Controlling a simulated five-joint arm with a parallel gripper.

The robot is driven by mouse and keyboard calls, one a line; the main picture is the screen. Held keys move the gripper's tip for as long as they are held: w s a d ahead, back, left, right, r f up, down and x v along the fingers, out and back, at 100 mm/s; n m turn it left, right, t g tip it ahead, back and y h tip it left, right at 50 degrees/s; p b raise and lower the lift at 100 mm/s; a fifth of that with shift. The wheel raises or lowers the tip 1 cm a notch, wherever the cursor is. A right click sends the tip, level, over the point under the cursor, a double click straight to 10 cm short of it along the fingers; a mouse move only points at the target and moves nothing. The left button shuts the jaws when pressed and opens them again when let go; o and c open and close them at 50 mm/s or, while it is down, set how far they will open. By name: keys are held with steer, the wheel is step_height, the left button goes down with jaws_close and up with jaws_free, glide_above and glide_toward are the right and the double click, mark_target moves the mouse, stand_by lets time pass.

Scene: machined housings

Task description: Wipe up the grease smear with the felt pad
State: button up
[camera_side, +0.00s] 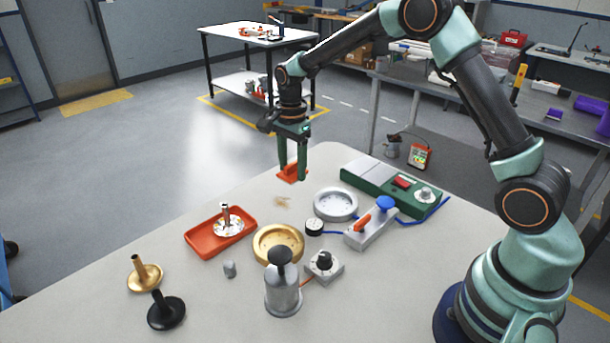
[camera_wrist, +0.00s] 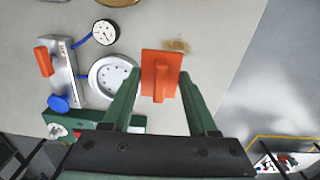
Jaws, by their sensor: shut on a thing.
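The felt pad (camera_side: 289,177) is an orange plate with a raised grip along its top. My gripper (camera_side: 293,168) has its two green fingers shut on the pad's grip, near the far edge of the table. The pad also shows between the fingertips in the wrist view (camera_wrist: 149,63). I cannot tell whether it touches the table or hangs just above it. The grease smear (camera_side: 282,202) is a small tan-brown patch on the tabletop, a little nearer the side camera than the pad. In the wrist view the smear (camera_wrist: 178,45) lies just beyond the pad's upper right corner.
A silver flanged ring (camera_side: 335,204), a brass ring (camera_side: 278,244) and a red tray (camera_side: 215,240) with a metal part stand around the smear. A green-and-grey unit (camera_side: 385,192) and a valve block (camera_side: 371,228) are to the right. Bare tabletop lies left of the smear.

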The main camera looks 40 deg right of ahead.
mark_target(293, 209)
steer(key=shift+s+a+f, duration=0.4)
steer(key=shift+a+f, duration=0.25)
steer(key=shift+f, duration=4)
steer(key=shift+w, duration=0.9)
jaws_close()
steer(key=shift+w, duration=2.95)
steer(key=shift+s, duration=3.3)
steer(key=shift+s+r, duration=0.15)
steer(key=shift+s, duration=0.45)
steer(key=shift+w+r, duration=0.1)
steer(key=shift+r, duration=3.9)
